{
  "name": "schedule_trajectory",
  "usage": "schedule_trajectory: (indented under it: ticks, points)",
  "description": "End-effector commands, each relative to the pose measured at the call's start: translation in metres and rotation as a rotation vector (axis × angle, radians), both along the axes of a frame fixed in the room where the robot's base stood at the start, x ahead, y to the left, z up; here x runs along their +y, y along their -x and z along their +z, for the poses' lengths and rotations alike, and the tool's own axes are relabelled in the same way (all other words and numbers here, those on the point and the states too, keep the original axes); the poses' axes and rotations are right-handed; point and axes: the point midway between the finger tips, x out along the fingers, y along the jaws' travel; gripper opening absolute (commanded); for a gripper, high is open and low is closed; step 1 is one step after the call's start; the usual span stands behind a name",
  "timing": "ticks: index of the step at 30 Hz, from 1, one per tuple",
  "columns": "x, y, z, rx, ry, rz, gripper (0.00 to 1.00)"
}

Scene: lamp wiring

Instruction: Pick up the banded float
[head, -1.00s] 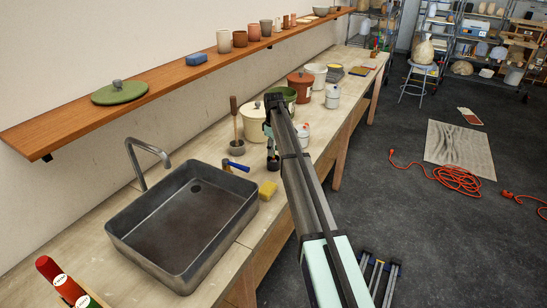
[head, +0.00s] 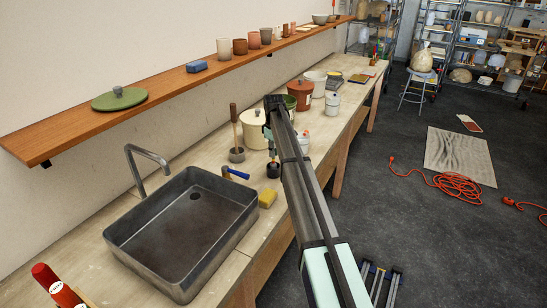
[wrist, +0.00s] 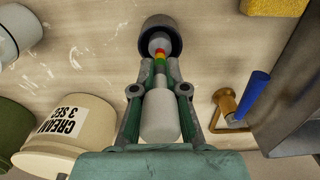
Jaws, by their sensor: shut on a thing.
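The banded float (wrist: 160,58) shows in the wrist view with red, yellow and green bands. A pale rounded body (wrist: 160,117) lies in line with it between my fingers. My gripper (wrist: 160,72) is shut on the float at its green part. The float's far, pale end lies over or inside the mouth of a dark round pot (wrist: 160,31); I cannot tell how deep. In the head view my gripper (head: 270,142) is above the small dark pot (head: 272,170) on the bench, and the float cannot be made out there.
A cream lidded bucket (head: 253,130) stands behind. Further containers line the bench towards the back. A wall shelf (head: 170,86) runs above.

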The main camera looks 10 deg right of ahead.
Motion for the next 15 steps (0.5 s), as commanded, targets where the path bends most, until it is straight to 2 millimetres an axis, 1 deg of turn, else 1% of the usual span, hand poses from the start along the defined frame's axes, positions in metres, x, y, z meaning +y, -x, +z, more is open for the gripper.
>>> schedule_trajectory:
  ticks: [5, 8, 15]
  points:
    - [0.000, -0.002, 0.029, -0.004, 0.000, 0.000, 0.00]
    - [0.000, -0.002, 0.051, -0.004, 0.000, 0.000, 0.00]
    - [0.000, -0.002, 0.112, -0.004, 0.000, 0.000, 0.00]
